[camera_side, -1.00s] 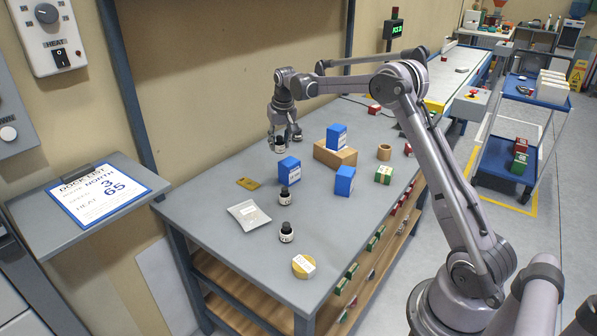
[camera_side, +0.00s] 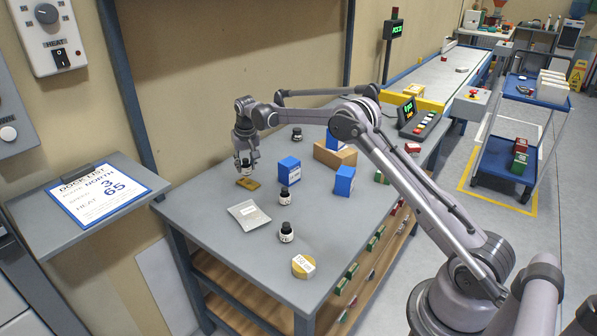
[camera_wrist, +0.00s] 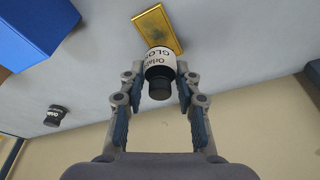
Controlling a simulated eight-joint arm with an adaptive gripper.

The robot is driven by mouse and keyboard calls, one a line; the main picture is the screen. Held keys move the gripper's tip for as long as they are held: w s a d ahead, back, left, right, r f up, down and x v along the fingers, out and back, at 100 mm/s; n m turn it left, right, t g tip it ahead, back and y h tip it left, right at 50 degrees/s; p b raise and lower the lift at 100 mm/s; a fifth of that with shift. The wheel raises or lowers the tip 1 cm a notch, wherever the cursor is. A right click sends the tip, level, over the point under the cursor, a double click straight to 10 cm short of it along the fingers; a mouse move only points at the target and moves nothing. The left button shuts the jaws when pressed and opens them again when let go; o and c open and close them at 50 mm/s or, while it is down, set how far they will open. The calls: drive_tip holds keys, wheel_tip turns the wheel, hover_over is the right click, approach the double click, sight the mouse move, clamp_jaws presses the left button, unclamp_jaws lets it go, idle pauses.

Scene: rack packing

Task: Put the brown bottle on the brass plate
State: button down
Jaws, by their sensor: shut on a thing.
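My gripper (camera_side: 245,164) is shut on a dark bottle with a white label (camera_side: 246,169), held upright. In the wrist view the bottle (camera_wrist: 160,67) sits between my fingers with its black cap toward the camera; whether its glass is brown cannot be told. The brass plate (camera_side: 248,184) lies flat on the bench just below the bottle. In the wrist view the bottle overlaps one end of the plate (camera_wrist: 158,24), and most of the plate shows beyond it. I cannot tell whether the bottle touches the plate.
Similar dark bottles stand on the bench (camera_side: 225,230): one at the back (camera_side: 297,134), two nearer the front (camera_side: 284,198) (camera_side: 286,233). A blue box (camera_side: 289,171) stands right of the plate. A silvery packet (camera_side: 249,214) lies in front of it. The wall is close behind.

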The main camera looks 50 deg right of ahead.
sight(247, 172)
drive_tip(key=shift+f, duration=1.75)
drive_tip(key=c, duration=1)
unclamp_jaws()
drive_tip(key=shift+f, duration=0.15)
drive_tip(key=shift+o, duration=0.2)
